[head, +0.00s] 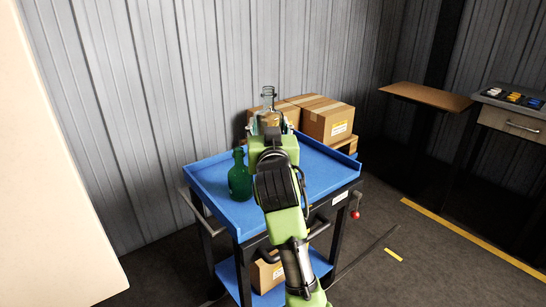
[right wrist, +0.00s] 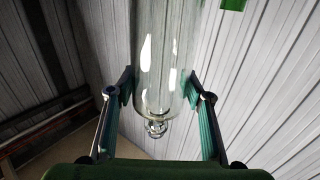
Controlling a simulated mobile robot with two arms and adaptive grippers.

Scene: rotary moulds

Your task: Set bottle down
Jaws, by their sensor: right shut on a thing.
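A clear glass bottle (head: 268,96) stands out above my right gripper (head: 268,124) in the head view, neck up and roughly upright. In the right wrist view the clear bottle (right wrist: 165,55) is between the two fingers of the right gripper (right wrist: 161,88), which is shut on it. The gripper is over the far part of the blue cart top (head: 322,172), in front of the cardboard boxes. My arm and gripper hide the bottle's lower part, so I cannot tell whether it touches the cart. My left gripper is not in view.
A green bottle (head: 240,180) stands on the cart's left side. Cardboard boxes (head: 327,122) sit at the back right of the cart. The front right of the top looks bare. A corrugated wall (head: 180,80) is behind; a brown table (head: 428,96) is at right.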

